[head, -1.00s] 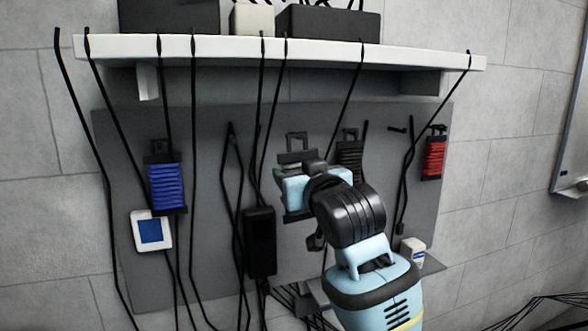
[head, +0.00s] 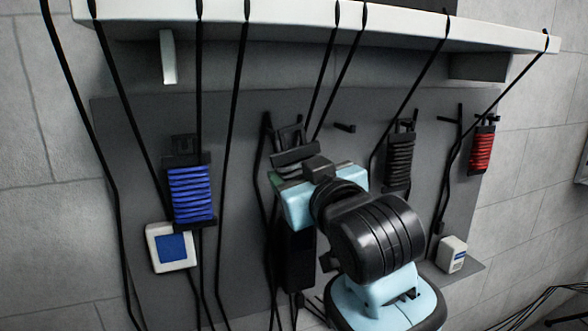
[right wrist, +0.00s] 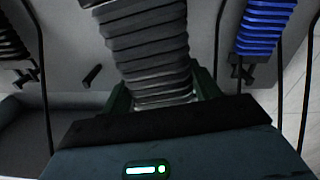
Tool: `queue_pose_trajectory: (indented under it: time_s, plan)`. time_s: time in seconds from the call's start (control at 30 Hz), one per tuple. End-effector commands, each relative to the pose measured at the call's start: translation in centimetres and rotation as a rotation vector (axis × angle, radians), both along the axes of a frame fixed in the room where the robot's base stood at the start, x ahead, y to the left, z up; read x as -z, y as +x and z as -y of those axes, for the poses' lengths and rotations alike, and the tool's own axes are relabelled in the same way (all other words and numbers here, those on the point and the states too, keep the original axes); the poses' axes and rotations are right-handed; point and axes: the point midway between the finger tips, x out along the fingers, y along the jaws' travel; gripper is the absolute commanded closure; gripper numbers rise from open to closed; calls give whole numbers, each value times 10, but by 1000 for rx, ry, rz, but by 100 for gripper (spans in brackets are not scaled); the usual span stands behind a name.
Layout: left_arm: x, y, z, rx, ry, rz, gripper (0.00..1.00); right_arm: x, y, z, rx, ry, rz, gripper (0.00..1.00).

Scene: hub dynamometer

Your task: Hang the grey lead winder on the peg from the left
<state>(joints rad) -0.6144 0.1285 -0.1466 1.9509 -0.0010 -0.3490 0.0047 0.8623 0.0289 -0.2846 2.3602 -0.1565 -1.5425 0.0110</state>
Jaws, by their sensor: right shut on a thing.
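My right gripper (head: 298,180) is shut on the grey lead winder (head: 293,154) and holds it upright in front of the grey board (head: 225,115). Its ribbed body (right wrist: 147,50) fills the upper middle of the right wrist view, between the fingers. A bare black peg (head: 345,127) sticks out of the board just right of the winder; this peg (right wrist: 92,75) also shows in the right wrist view, apart from the winder. Whether another peg is behind the winder is hidden. My left gripper is not in view.
A blue winder (head: 190,194) hangs at left, a dark winder (head: 400,160) and a red winder (head: 482,150) at right. Several black cables drop from the white shelf (head: 290,25) across the board. A black device (head: 299,262) is below my gripper.

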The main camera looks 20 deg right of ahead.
Motion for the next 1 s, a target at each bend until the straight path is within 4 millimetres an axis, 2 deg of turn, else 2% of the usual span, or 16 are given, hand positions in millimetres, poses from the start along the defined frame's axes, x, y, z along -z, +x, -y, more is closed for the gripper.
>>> queue_pose_trajectory:
  time_s: [0.37, 1.0]
  plan:
    - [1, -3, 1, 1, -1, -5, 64, 0, 3, 0, -1, -1, 3, 67]
    - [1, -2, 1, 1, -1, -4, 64, 2, 35, -1, -1, -1, 3, 67]
